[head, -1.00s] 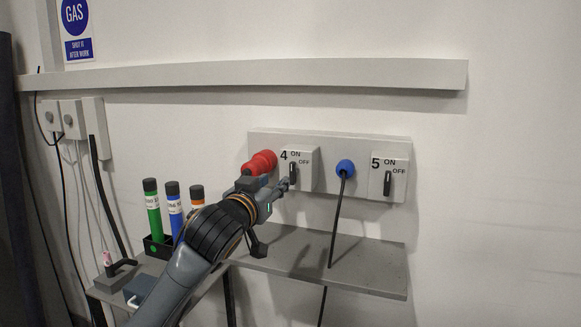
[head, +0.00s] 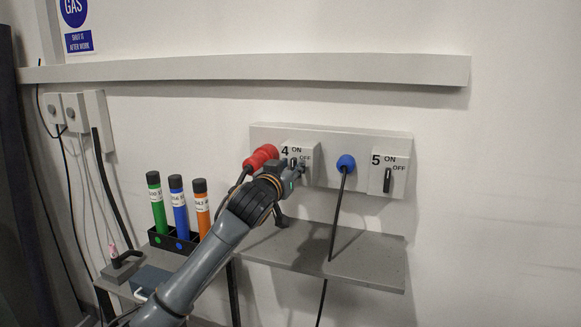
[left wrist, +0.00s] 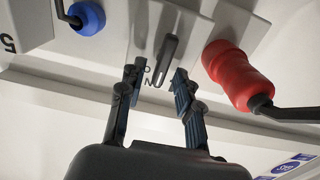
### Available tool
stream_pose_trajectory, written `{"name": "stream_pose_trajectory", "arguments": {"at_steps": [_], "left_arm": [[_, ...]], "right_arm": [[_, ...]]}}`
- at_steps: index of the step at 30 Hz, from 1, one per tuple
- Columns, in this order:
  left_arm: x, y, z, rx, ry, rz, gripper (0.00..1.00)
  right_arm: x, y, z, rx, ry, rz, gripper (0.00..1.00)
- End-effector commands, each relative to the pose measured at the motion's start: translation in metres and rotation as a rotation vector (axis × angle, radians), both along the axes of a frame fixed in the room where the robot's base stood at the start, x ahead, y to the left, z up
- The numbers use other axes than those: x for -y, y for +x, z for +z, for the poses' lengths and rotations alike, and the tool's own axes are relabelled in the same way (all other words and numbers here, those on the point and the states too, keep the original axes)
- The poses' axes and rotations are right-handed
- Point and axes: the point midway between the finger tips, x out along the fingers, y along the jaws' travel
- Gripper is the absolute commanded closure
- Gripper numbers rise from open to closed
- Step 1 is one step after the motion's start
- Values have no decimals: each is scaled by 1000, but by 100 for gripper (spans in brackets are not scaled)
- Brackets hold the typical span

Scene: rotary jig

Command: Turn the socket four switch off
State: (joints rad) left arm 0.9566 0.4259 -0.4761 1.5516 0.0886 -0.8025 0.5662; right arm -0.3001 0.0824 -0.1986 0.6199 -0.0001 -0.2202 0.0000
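The socket four switch box (head: 313,151) is on the grey wall panel, marked 4, ON and OFF. My left gripper (head: 299,169) is in front of it and hides most of its black lever in the head view. In the left wrist view the lever (left wrist: 167,60) stands between the tips of my left gripper (left wrist: 160,73). The fingers are open, with a visible gap on each side of the lever. The lever's exact setting is hard to tell. My right gripper is in neither view.
A red plug (head: 262,157) sits just left of switch four; it also shows in the left wrist view (left wrist: 237,75). A blue plug (head: 346,163) with a hanging cable and switch five (head: 387,180) are to the right. A grey shelf (head: 365,262) lies below.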

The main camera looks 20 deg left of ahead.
Motion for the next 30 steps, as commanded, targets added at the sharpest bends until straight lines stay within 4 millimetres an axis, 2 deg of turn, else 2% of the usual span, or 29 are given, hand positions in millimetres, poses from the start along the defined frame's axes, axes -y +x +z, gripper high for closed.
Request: {"name": "stream_pose_trajectory", "arguments": {"at_steps": [1, 4, 17, 23, 30], "left_arm": [[0, 0, 0, 0, 0, 0, 80], [0, 0, 0, 0, 0, 0, 100], [0, 0, 1, 0, 43, 0, 100], [2, 0, 2, 2, 155, 1, 100], [5, 0, 2, 11, 367, 1, 100]], "right_arm": [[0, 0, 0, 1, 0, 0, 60], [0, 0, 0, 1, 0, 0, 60], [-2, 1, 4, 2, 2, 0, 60], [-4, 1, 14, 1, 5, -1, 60], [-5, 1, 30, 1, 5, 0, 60]]}}
